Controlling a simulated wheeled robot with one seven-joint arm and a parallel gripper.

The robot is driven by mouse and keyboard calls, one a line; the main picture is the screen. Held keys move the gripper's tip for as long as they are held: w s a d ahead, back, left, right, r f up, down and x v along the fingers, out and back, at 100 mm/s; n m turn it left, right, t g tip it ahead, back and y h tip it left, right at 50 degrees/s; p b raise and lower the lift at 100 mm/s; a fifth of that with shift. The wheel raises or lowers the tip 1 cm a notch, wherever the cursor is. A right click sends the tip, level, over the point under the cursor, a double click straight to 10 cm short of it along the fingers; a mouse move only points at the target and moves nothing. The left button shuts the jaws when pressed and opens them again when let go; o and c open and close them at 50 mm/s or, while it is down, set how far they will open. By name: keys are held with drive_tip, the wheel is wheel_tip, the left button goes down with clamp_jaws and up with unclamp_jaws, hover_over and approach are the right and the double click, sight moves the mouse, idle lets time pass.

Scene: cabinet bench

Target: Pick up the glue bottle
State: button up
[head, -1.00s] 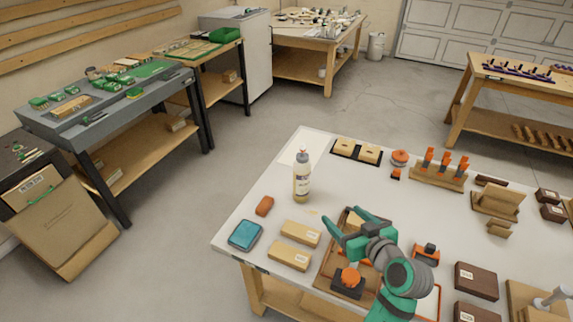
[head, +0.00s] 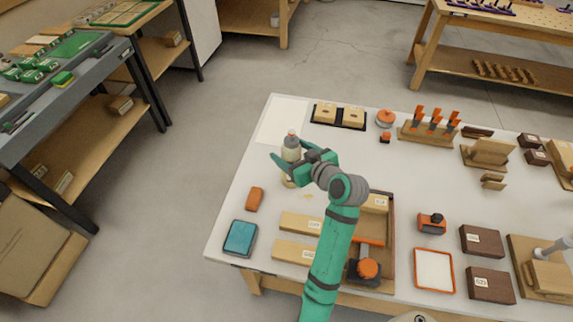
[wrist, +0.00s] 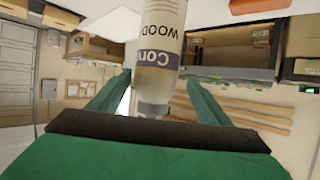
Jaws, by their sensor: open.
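The glue bottle (head: 291,148) stands upright on the white bench top (head: 237,200), near its left side; my gripper hides part of it in the head view. In the wrist view the bottle (wrist: 163,60) appears upside down, with a white and purple label, between the two green fingers. My gripper (head: 281,167) is open, with its fingers on either side of the bottle. I see gaps between the fingers and the bottle in the wrist view.
An orange-brown block (head: 255,199) and a teal box (head: 240,238) lie in front of the bottle. A black tray with wooden blocks (head: 339,115) is behind it to the right. A wooden tray (head: 390,240) lies under my arm. A white sheet (head: 284,120) lies behind the bottle.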

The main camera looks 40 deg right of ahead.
drive_tip(key=shift+d+f, duration=0.2)
drive_tip(key=shift+d, duration=0.25)
drive_tip(key=shift+x, duration=2.5)
